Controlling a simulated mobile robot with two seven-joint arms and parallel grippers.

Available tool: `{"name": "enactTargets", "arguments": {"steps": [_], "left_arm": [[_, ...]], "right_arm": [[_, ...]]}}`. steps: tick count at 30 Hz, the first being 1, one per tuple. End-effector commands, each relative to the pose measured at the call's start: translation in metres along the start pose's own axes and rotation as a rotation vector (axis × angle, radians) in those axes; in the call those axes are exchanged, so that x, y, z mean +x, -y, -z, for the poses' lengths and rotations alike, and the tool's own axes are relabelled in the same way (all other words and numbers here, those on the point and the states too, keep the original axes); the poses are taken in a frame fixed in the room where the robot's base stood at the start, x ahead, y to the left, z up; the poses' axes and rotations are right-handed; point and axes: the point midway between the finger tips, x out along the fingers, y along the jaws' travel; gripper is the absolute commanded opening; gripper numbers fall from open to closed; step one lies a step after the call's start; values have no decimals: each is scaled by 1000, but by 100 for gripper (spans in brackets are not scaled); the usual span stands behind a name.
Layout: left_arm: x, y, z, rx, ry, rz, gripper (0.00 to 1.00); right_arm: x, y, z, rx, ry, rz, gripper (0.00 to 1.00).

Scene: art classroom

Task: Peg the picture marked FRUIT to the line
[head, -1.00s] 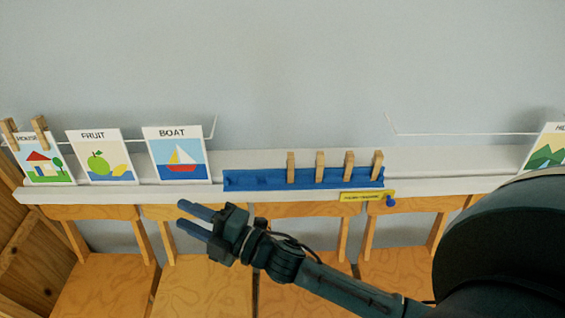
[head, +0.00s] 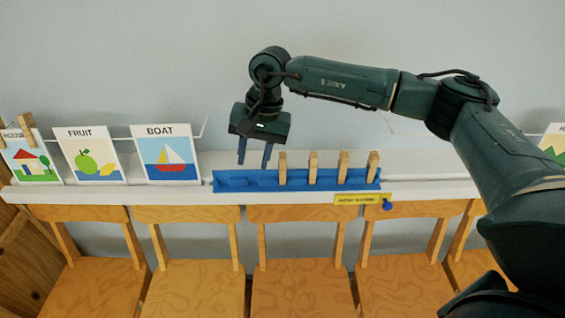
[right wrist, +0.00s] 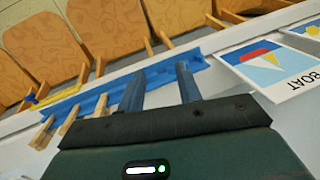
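The FRUIT picture (head: 92,150), a white card with a green fruit and a yellow one, stands upright on the white ledge between HOUSE and BOAT. No peg shows on it. Part of a thin white line (head: 200,130) shows beside BOAT's top right corner. Several wooden pegs (head: 313,168) stand in a blue rack (head: 232,183) on the ledge. My right gripper (head: 254,164) points down over the left part of the rack, left of the pegs. It is open and empty; its parted fingers (right wrist: 157,92) show in the right wrist view. My left gripper is out of view.
The HOUSE picture (head: 30,158) has a wooden peg at its top. The BOAT picture (head: 167,155) stands between FRUIT and the rack. A yellow label (head: 357,199) and blue knob (head: 387,205) are at the ledge front. Wooden chairs (head: 195,285) line up below.

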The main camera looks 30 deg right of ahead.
Motion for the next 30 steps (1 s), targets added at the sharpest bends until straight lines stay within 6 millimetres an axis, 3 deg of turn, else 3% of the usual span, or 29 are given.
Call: {"name": "enactTargets", "arguments": {"steps": [1,3,6,10,14,24,30], "left_arm": [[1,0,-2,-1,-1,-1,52],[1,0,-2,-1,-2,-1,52],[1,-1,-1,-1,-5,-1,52],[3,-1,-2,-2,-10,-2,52],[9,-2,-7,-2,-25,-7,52],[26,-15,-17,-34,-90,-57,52],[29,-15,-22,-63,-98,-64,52]], "right_arm": [[-14,-12,17,-26,-62,-48,35],[-29,-26,34,-59,-122,-109,35],[-45,-39,48,-84,-175,-170,35],[-48,-48,57,-97,-201,-204,35],[-30,-52,61,-98,-202,-209,35],[40,-65,74,-98,-199,-205,35],[60,-69,80,-99,-201,-204,35]]}}
